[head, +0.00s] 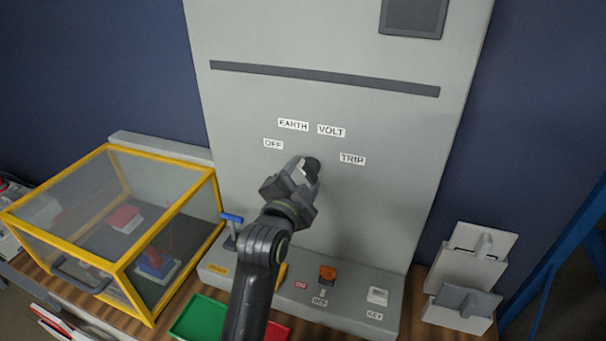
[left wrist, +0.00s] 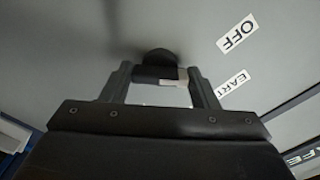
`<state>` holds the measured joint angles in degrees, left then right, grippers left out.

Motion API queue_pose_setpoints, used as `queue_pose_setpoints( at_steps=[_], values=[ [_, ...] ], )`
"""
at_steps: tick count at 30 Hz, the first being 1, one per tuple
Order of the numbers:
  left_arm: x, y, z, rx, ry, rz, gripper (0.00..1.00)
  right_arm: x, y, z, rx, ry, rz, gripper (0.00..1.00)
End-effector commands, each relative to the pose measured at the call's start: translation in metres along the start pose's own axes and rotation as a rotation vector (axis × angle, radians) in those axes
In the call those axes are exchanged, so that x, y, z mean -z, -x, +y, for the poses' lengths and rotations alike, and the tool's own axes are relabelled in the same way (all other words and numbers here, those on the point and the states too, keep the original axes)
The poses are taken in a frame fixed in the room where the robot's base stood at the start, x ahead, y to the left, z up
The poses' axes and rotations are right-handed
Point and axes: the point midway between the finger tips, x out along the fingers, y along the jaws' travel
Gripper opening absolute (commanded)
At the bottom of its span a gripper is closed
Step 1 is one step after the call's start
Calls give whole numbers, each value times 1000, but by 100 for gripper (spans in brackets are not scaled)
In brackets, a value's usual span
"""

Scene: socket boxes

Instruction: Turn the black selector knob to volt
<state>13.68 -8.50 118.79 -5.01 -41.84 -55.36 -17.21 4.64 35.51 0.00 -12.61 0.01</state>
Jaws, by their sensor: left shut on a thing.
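The black selector knob (head: 314,164) is on the grey upright panel, below the labels OFF (head: 273,144), EARTH (head: 293,125), VOLT (head: 331,130) and TRIP (head: 352,159). My left gripper (head: 302,172) is at the knob and hides part of it. In the left wrist view the knob (left wrist: 160,60) is between the two fingers of the left gripper (left wrist: 160,76), which is shut on it. A pale patch shows on the knob's right part there, toward the EARTH label. I cannot tell for sure which label the knob points at. My right gripper is not in view.
A yellow-framed clear box (head: 120,262) stands left of the panel. A blue-topped lever (head: 232,218), an orange switch (head: 327,272) and a key switch (head: 377,295) are on the ledge below. Grey socket boxes (head: 470,270) stand at right. The panel around the knob is clear.

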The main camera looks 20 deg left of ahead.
Motion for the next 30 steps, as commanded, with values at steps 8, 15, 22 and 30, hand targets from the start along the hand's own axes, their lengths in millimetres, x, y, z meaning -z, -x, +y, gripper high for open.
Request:
queue_pose_setpoints(
  at_steps=[8,15,22,30],
  values=[
    [2,0,-2,1,-262,1,32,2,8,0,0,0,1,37],
    [1,0,-2,0,-490,1,32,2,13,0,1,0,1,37],
    [2,0,-3,1,-703,1,32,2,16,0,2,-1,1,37],
    [2,0,-3,2,-906,1,32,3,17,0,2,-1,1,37]
  ],
)
